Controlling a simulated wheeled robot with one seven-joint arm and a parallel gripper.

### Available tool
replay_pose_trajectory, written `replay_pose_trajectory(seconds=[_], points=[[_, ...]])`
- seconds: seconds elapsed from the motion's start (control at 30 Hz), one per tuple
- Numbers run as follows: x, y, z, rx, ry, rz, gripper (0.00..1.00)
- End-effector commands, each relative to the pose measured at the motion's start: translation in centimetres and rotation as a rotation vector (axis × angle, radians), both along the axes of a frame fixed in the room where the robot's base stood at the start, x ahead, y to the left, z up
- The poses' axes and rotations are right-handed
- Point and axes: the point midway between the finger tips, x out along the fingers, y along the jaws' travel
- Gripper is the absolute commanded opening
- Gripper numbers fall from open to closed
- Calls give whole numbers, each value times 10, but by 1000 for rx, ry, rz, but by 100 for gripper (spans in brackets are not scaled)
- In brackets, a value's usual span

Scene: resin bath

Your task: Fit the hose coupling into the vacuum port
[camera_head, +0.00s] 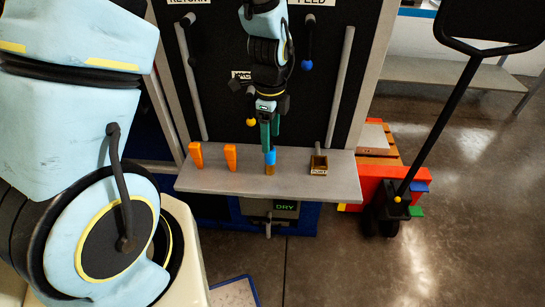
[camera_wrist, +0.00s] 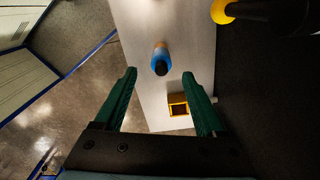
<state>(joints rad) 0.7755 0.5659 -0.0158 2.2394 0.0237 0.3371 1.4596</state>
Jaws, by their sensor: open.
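A blue cylinder with a brass-coloured end, likely the hose coupling (camera_head: 270,158), is at the middle of the grey shelf in the head view. In the wrist view the coupling (camera_wrist: 160,58) shows a dark tip and lies between the lines of my fingers, just beyond the tips. My gripper (camera_head: 269,142) points down above it with green fingers. In the wrist view my gripper (camera_wrist: 160,72) is open with nothing between the fingers. No vacuum port can be made out for certain; my arm covers part of the black panel (camera_head: 327,35).
Two orange pieces (camera_head: 196,154) (camera_head: 231,156) stand left on the shelf (camera_head: 345,180). A small open box (camera_head: 318,166) is at right. A yellow-ended handle (camera_head: 251,122) and a blue-ended one (camera_head: 306,65) jut from the panel. A red pallet truck (camera_head: 380,185) stands right.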

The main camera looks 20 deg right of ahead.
Motion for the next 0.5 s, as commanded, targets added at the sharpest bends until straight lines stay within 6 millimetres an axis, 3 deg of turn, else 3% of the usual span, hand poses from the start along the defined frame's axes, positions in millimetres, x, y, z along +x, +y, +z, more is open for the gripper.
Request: replay_pose_trajectory(seconds=[0.5], points=[[2,1,-43,4,2,2,72]])
